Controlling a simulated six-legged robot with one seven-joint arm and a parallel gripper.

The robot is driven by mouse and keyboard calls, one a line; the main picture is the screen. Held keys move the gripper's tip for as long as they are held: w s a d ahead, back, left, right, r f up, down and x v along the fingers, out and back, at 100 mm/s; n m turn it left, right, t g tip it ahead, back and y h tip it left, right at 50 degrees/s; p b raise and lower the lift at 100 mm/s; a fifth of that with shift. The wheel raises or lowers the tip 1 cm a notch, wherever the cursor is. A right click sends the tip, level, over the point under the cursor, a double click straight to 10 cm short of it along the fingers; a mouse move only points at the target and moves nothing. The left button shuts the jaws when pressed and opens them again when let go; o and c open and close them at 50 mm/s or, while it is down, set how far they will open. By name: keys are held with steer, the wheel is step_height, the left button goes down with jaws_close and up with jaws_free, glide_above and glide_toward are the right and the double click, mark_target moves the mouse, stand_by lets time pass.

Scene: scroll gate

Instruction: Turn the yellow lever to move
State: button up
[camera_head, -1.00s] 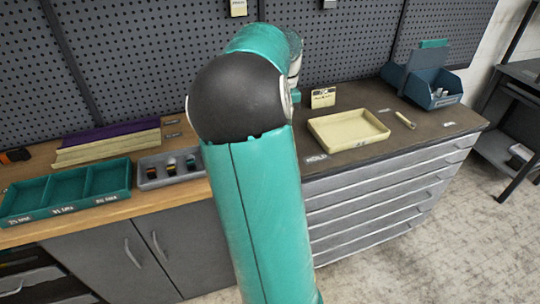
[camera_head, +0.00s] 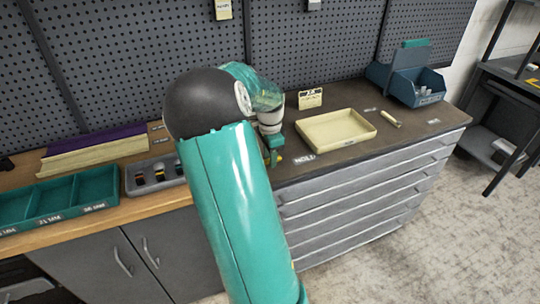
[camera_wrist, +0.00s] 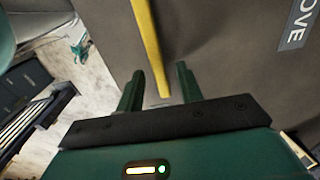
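The yellow lever (camera_wrist: 150,45) shows in the wrist view as a long narrow bar running down from the top edge. Its near end lies between the two fingers of my gripper (camera_wrist: 158,85), with gaps on both sides. The fingers are apart and not closed on it. A label reading MOVE (camera_wrist: 298,25) lies right of the lever. In the head view my gripper (camera_head: 274,152) is partly hidden behind my arm, over the dark counter near a HOLD label (camera_head: 303,158). The lever cannot be made out clearly there.
A cream tray (camera_head: 372,129) and a small card (camera_head: 310,98) sit on the dark counter (camera_head: 345,158). A blue bin (camera_head: 420,98) stands at the right end. A teal divided tray (camera_head: 47,220) and a grey tray (camera_head: 130,187) lie left. Pegboard stands behind.

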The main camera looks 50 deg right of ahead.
jaws_close()
steer(key=shift+w+d+n, duration=0.1)
steer(key=shift+w+n, duration=0.05)
steer(key=shift+n, duration=0.15)
steer(key=shift+w+d+n, duration=0.3)
steer(key=shift+w+n, duration=0.4)
steer(key=shift+n, duration=0.4)
steer(key=w+n, duration=0.2)
steer(key=shift+d+n, duration=0.15)
steer(key=shift+n, duration=0.15)
steer(key=w+n, duration=0.1)
steer(key=n, duration=0.1)
steer(key=w+n, duration=0.2)
steer(key=shift+a+n, duration=0.2)
steer(key=shift+n, duration=0.1)
steer(key=shift+w+a+n, duration=0.35)
steer(key=shift+w+n, duration=0.25)
steer(key=shift+n, duration=0.45)
steer(key=shift+w+a+n, duration=0.35)
steer(key=shift+w+n, duration=0.25)
steer(key=shift+n, duration=0.45)
steer(key=shift+a, duration=0.1)
